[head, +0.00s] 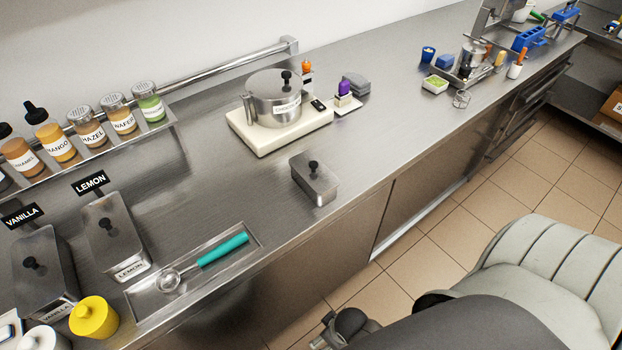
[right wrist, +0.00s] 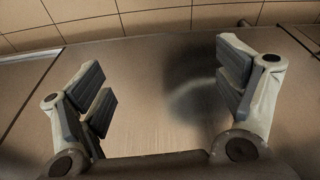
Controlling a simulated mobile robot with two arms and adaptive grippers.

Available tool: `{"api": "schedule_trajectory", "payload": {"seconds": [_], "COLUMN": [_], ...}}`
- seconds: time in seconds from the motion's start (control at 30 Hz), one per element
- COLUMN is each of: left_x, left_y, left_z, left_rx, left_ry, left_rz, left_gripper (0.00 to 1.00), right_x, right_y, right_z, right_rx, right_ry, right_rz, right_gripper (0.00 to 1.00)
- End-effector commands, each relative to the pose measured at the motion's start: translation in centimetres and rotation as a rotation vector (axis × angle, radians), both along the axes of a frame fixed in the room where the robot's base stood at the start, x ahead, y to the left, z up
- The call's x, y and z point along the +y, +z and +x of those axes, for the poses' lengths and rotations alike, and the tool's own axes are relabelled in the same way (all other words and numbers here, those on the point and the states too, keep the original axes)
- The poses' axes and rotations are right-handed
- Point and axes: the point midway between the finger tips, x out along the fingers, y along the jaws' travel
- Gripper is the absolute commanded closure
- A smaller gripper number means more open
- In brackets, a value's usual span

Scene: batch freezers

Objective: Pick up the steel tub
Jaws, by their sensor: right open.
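A small lidded steel tub (head: 316,187) with a black knob stands upright near the counter's front edge, in the middle of the head view. It bears no label that I can see. Two longer steel tubs stand at the left, the lemon tub (head: 116,245) and the vanilla tub (head: 45,275). My right gripper (right wrist: 165,88) is open and empty in the right wrist view, in front of a brown panel with floor tiles above. No tub shows there. In the head view, part of my arm is low at the right, below the counter edge. My left gripper is not in view.
A round steel pot (head: 273,108) sits on a cream scale (head: 250,135) behind the small tub. A teal-handled scoop (head: 222,249) lies in a shallow tray (head: 150,305) to the left. Bottles line a back rail. The counter right of the small tub is clear.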

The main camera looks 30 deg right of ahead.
Motion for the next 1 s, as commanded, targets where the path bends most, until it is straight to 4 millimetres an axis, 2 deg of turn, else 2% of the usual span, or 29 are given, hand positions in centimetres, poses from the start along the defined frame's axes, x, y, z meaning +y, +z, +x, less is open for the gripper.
{"api": "schedule_trajectory", "payload": {"seconds": [0.03, 0.33, 0.47, 0.5, 0.8, 1.0], "left_x": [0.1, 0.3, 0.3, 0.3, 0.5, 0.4], "left_y": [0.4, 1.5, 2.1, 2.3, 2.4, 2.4], "left_z": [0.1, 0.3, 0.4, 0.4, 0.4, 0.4], "left_rx": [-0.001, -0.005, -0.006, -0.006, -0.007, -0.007], "left_ry": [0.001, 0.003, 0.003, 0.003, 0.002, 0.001], "left_rz": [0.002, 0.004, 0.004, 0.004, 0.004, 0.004], "left_gripper": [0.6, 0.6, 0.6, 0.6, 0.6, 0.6], "right_x": [0.0, -0.9, -2.4, -3.3, -7.8, -11.0], "right_y": [2.4, 14.8, 20.9, 23.1, 30.3, 34.4], "right_z": [0.8, 4.4, 6.6, 7.8, 14.0, 16.3], "right_rx": [-0.016, -0.138, -0.28, -0.363, -0.787, -1.021], "right_ry": [-0.003, -0.024, -0.034, -0.036, -0.059, -0.072], "right_rz": [0.002, 0.015, 0.03, 0.039, 0.113, 0.15], "right_gripper": [0.12, 0.12, 0.12, 0.12, 0.12, 0.12]}}
